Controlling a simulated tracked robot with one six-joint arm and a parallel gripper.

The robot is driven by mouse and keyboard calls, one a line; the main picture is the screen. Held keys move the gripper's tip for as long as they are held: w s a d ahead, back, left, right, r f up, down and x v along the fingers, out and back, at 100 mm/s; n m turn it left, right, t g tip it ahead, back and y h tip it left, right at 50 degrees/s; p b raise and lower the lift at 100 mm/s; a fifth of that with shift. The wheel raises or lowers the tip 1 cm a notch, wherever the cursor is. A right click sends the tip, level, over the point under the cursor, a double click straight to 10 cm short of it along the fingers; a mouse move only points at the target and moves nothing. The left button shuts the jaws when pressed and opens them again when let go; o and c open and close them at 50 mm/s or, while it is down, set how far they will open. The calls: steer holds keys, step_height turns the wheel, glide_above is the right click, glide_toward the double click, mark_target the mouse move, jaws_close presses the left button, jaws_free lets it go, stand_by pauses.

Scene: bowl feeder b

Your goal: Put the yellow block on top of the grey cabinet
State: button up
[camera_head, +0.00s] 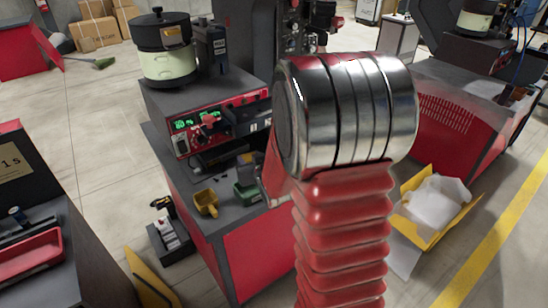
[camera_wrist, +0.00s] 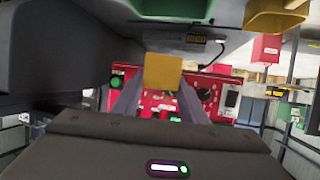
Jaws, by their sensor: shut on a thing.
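In the wrist view, the yellow block (camera_wrist: 163,72) sits between the two grey fingers of my gripper (camera_wrist: 160,88), which are shut on it. Behind it is a red control panel (camera_wrist: 207,88) with green lights. In the head view, the block cannot be made out, and my gripper is mostly hidden behind my own arm, near the panel. A grey-topped cabinet with red sides (camera_head: 262,255) stands in the middle of the head view. It bears a grey and red control unit (camera_head: 212,92); which part is the grey cabinet is unclear.
A yellow bin (camera_head: 206,203) and a green bin (camera_head: 247,191) stand on the worktop; they also show at the top of the wrist view. A black and cream bowl feeder (camera_head: 166,50) and a dark device (camera_head: 212,45) stand on the unit. A yellow crate (camera_head: 425,222) lies right.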

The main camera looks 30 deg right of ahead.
steer(key=w+a+r+n+y, duration=0.1)
steer(key=w+a+n+y, duration=0.1)
steer(key=a, duration=1.7)
steer(key=shift+w+n+y, duration=0.25)
steer(key=shift+n+y, duration=0.05)
steer(key=shift+y, duration=0.2)
